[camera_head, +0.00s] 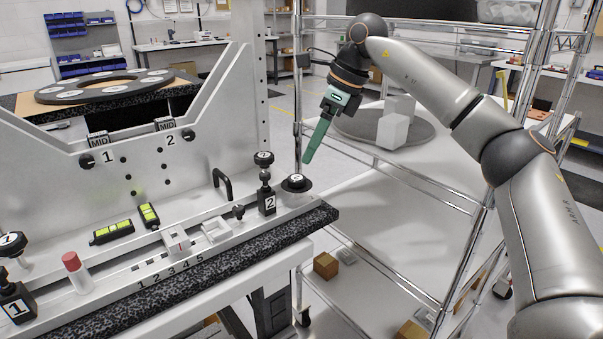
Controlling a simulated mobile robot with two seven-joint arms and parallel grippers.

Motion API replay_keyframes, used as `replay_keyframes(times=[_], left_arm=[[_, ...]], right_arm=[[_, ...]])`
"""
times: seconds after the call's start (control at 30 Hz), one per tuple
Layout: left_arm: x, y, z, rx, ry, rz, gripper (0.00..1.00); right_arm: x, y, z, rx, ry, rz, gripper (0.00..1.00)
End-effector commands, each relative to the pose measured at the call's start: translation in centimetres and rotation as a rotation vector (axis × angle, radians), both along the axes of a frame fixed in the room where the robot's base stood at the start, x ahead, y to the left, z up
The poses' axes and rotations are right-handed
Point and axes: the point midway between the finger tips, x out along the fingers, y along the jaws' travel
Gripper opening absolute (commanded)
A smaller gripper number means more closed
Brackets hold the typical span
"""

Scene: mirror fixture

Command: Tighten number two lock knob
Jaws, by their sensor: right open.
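A black knob (264,158) with a white label on top stands upright on a black block marked 2 (268,201), at the right end of the metal fixture. A wider, low black knob (296,183) with a white label sits just right of it. Their small labels are hard to read. My right gripper (309,158) has green fingers pointing down and slightly left. It is open and empty, above and right of both knobs, and appears apart from them. The fingers overlap in this view, so the gap between them is hidden. My left gripper is not in view.
Another knob (12,243) and a block marked 1 (16,306) stand at the left end. A chrome-framed rack (299,110) stands close behind my right gripper.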

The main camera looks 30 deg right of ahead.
Motion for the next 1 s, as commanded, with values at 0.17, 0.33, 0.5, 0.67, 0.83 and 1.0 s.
replay_keyframes(times=[0.17, 0.33, 0.5, 0.67, 0.83, 1.0], left_arm=[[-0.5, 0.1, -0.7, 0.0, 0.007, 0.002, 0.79], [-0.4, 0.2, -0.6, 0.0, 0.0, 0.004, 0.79], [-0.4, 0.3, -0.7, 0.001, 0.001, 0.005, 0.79], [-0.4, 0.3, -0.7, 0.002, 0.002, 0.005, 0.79], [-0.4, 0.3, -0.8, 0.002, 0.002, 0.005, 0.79], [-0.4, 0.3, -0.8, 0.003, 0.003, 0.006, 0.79]], right_arm=[[1.0, 0.9, -3.6, 0.0, 0.002, 0.002, 0.79], [1.8, 1.6, -5.7, 0.002, -0.001, 0.002, 0.79], [2.1, 1.8, -6.6, 0.002, -0.001, 0.002, 0.79], [2.1, 1.9, -6.7, 0.003, -0.002, 0.0, 0.79], [2.1, 1.9, -6.7, 0.002, -0.001, 0.0, 0.73], [2.1, 1.9, -6.6, 0.003, -0.002, 0.0, 0.54]])
